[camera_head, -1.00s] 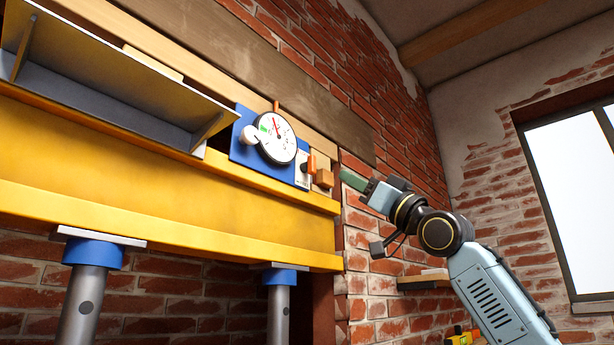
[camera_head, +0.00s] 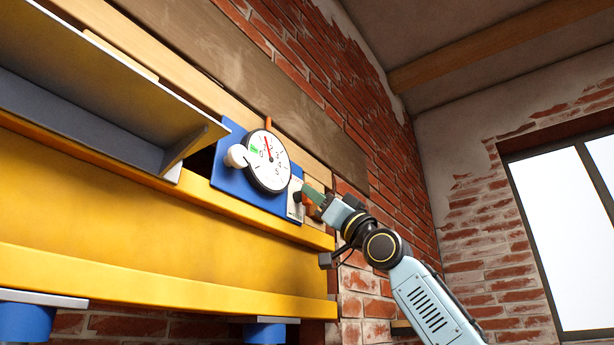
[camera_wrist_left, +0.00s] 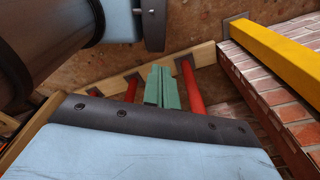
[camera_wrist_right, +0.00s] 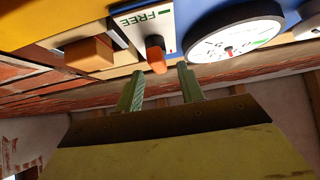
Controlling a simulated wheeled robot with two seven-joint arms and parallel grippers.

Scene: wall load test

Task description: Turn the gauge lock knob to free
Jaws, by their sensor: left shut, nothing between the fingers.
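The lock knob, orange with a dark base, sits on a white label plate (camera_head: 295,201) right of the round gauge (camera_head: 268,161) on a blue panel (camera_head: 233,181). In the right wrist view the orange knob (camera_wrist_right: 155,53) shows beside the green word FREE (camera_wrist_right: 145,17). My right gripper (camera_wrist_right: 161,76) is open, its two green fingers on either side of the knob's end with gaps showing. In the head view the right gripper (camera_head: 314,196) partly hides the knob. My left gripper (camera_wrist_left: 162,86) is shut and empty, away from the panel; it is outside the head view.
A yellow beam (camera_head: 120,220) runs below the panel, with a grey steel ledge (camera_head: 90,95) to the left. A small wooden block (camera_wrist_right: 84,53) is beside the label plate. Red pipes (camera_wrist_left: 190,88) and a yellow bar (camera_wrist_left: 270,50) are near my left gripper.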

